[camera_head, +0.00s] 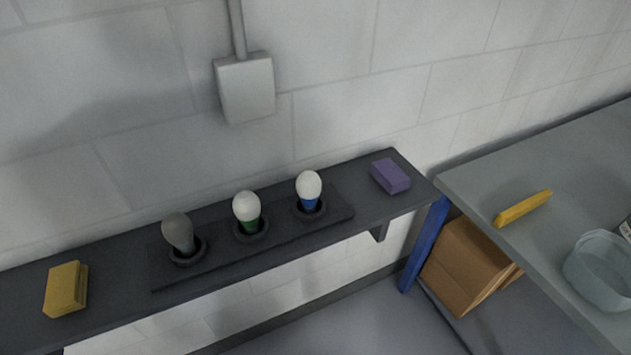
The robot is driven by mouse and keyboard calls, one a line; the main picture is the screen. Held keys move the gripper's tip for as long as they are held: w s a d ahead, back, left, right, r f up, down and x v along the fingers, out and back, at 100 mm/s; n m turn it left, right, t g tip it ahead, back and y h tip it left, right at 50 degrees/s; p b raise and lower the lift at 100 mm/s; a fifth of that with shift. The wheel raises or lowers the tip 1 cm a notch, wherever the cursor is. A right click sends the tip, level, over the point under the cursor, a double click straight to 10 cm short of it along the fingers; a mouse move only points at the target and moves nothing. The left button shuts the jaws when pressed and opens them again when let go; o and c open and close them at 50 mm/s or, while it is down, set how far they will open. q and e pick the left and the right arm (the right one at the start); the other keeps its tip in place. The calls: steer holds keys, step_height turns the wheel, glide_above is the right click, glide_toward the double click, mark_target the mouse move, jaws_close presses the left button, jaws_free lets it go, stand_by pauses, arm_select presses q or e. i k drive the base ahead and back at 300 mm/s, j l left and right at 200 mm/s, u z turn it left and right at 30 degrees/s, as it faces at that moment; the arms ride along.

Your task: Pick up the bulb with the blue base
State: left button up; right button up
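The bulb with the blue base (309,189) stands upright in the right-hand socket of a dark holder (333,205) on a wall shelf. Its globe is white, and the lower end of its base is hidden in the socket ring. To its left, a white bulb with a green base (247,211) stands in the middle socket. A dull grey bulb (179,233) stands in the left socket, tilted a little. Neither of my grippers shows in the head view.
On the shelf (120,253) lie a yellow block (66,289) at the left and a purple block (391,176) at the right. A grey table (540,175) at the right bears a yellow bar (523,208) and a clear bowl (598,268). A cardboard box (464,266) stands below.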

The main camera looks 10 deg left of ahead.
mark_target(309, 183)
steer(key=i+l+u, duration=0.2)
steer(key=i+l, duration=0.15)
steer(key=i+l+u, duration=0.2)
steer(key=i+l, duration=0.15)
steer(key=i+l+u, duration=0.15)
steer(key=i+l, duration=0.15)
steer(key=l, duration=0.3)
